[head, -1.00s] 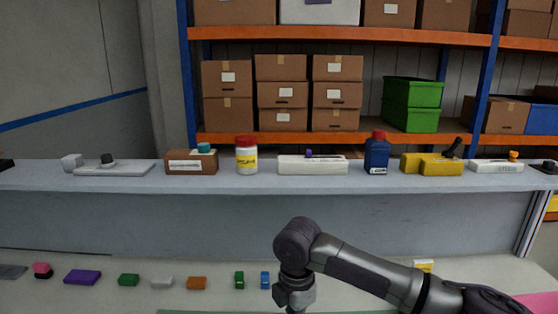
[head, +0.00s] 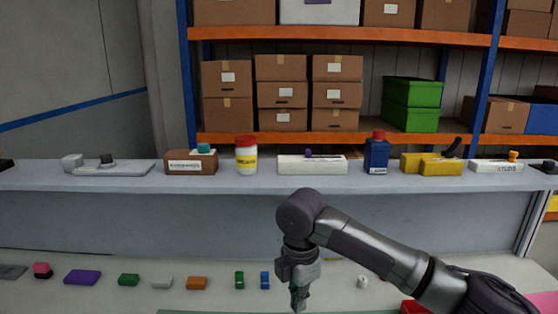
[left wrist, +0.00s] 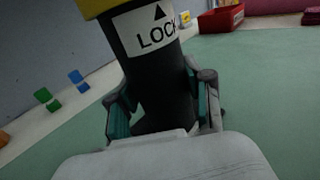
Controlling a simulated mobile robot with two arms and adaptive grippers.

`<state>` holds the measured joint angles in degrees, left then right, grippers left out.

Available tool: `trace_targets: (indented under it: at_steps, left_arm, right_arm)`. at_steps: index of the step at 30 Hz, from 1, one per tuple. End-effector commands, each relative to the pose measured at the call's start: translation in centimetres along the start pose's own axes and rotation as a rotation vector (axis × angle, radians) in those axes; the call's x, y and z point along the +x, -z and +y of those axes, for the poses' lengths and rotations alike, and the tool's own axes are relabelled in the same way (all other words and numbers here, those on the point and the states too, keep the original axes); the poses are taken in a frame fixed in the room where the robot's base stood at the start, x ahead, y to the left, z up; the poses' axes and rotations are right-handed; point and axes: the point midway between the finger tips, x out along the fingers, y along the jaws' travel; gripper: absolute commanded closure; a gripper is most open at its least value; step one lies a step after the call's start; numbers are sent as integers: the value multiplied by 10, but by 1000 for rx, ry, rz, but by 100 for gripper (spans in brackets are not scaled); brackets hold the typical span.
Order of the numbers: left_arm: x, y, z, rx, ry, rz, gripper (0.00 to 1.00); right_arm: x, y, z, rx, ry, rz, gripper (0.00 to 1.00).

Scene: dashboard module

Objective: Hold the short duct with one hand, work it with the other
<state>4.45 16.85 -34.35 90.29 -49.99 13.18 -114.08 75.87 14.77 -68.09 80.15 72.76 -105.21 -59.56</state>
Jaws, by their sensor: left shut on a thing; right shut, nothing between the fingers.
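The short duct (left wrist: 160,85) is a dark cylinder with a white "LOCK" label and arrow, and a yellow band at its top edge. It shows in the left wrist view, slightly tilted there. My left gripper (left wrist: 165,112) is shut on it, one finger on each side. The duct's lower end is hidden behind the gripper. In the head view neither the duct nor my left gripper shows. My right gripper (head: 299,304) points down over the bench at the bottom of the head view, shut and empty.
A row of small coloured blocks, among them a purple block (head: 82,277), lies along the bench's back. A grey ledge (head: 230,205) behind carries bottles and boxes. A red bin (left wrist: 220,18) stands on the bench. The green mat (left wrist: 265,75) is clear around the duct.

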Motion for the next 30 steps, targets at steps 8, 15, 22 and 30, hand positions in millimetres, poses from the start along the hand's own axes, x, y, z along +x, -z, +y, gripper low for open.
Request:
trace_targets:
  at_steps: [8,15,22,30]
  left_arm:
    - [0,1,1,1,-1,1,100]
    - [0,0,1,1,-1,1,33]
    - [0,0,0,0,-1,1,20]
    - [-8,1,0,0,-1,1,20]
  right_arm:
    - [-4,0,0,0,1,0,100]
    - [-4,0,0,0,1,0,100]
    - [-4,0,0,0,1,0,100]
    - [-4,0,0,0,1,0,100]
